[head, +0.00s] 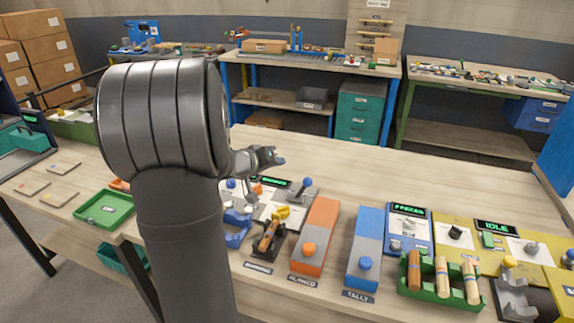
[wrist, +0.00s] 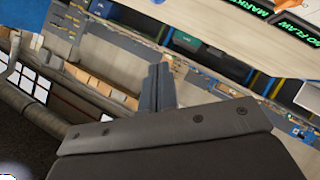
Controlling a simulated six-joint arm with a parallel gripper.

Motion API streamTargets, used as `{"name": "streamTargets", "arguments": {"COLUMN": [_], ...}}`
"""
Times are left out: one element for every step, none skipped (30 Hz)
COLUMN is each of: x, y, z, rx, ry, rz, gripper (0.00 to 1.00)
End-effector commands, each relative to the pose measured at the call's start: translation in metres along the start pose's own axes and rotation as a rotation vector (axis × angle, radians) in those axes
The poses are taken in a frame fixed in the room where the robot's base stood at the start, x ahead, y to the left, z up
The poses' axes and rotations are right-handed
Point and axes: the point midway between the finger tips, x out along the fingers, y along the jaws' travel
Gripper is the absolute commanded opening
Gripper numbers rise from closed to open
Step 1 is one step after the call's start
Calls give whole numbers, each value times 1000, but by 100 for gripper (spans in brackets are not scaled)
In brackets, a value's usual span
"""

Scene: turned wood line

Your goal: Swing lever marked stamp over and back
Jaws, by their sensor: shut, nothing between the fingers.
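My gripper (head: 279,159) is shut and empty, raised above the bench behind the row of devices. In the wrist view its closed fingers (wrist: 158,85) point away with nothing between them. No label reading "stamp" is legible, so I cannot tell which lever it is. A blue-knobbed lever (head: 306,184) on a grey base stands below and right of my gripper, apart from it. Another blue knob (head: 231,183) shows partly beside my arm. My arm hides part of the bench at the left.
An orange box (head: 318,230), a blue box (head: 368,235) labelled TALLY and a green rack (head: 440,291) of turned wood pieces line the front. A green tray (head: 104,208) lies left. The bench behind the devices is largely clear. Dark displays (wrist: 297,32) show in the wrist view.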

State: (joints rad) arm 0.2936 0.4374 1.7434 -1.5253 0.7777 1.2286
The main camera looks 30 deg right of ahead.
Motion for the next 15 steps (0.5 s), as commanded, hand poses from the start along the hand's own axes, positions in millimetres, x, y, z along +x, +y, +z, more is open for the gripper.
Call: {"name": "streamTargets", "arguments": {"x": [-11, -16, -22, -26, -29, -34, -36, -39, -41, -42, -43, -44, -44, -44, -44], "y": [1, 1, 2, 2, 2, 2, 2, 3, 3, 3, 3, 3, 4, 4, 4], "z": [-1, -1, 0, 0, 0, 0, 0, 0, 0, 0, 0, 0, 0, 1, 1], "rx": [0, -1, -1, 0, 0, 0, -1, 0, 0, 0, 0, 0, 0, 0, 0], "ry": [3, 3, 3, 2, 2, 2, 1, 1, 1, 1, 0, 0, -1, -1, -1], "rz": [-1, -1, -1, -1, -1, -1, 0, 0, 0, 0, 0, 0, 0, 0, 0], "gripper": [0, 0, 0, 0, 0, 0, 0, 0, 0, 0, 0, 0, 0, 0, 0]}}
